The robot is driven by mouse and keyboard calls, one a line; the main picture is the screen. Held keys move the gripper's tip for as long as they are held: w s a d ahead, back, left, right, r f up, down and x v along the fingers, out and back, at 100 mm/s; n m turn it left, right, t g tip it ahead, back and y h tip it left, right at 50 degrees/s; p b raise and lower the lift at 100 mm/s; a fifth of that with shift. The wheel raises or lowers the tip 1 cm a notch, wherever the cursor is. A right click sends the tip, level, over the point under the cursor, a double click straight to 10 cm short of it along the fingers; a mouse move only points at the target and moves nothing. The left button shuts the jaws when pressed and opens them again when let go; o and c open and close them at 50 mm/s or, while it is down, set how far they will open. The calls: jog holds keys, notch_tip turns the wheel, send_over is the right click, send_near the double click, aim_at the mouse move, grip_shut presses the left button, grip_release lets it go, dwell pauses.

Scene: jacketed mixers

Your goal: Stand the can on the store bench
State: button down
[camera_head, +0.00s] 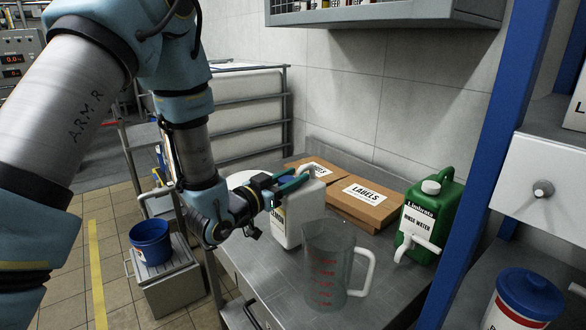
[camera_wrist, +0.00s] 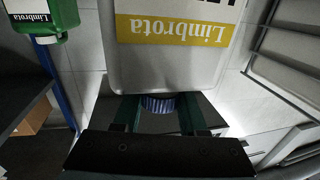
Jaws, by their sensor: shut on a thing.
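The can is a white canister (camera_head: 309,213) with a pale handle, upright in the head view. In the wrist view it (camera_wrist: 165,70) fills the top middle, its yellow Limbrota label upside down. My gripper (camera_head: 290,184) is shut on it near the top. A blue ribbed cap shows between the two fingers (camera_wrist: 160,110) in the wrist view. The can is over the steel bench (camera_head: 262,268), behind and left of a clear measuring jug. Its base is partly hidden, and I cannot tell whether it touches the bench top.
The clear jug (camera_head: 325,268) stands close in front of the can. Cardboard LABELS boxes (camera_head: 365,204) lie behind it by the wall. A green rinse water canister with a tap (camera_head: 430,218) stands to the right, beside a blue post (camera_head: 490,160). A blue bucket (camera_head: 151,243) is at left.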

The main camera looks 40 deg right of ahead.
jog(key=shift+f+p, duration=0.3)
jog(key=shift+f, duration=0.85)
jog(key=c, duration=0.9)
grip_release()
jog(key=shift+f, duration=0.3)
jog(key=o, duration=0.4)
jog(key=shift+o, duration=0.2)
jog(key=shift+r, duration=0.1)
jog(key=shift+r, duration=0.15)
jog(key=s+a, duration=0.1)
jog(key=a, duration=1.1)
jog(key=shift+s, duration=0.4)
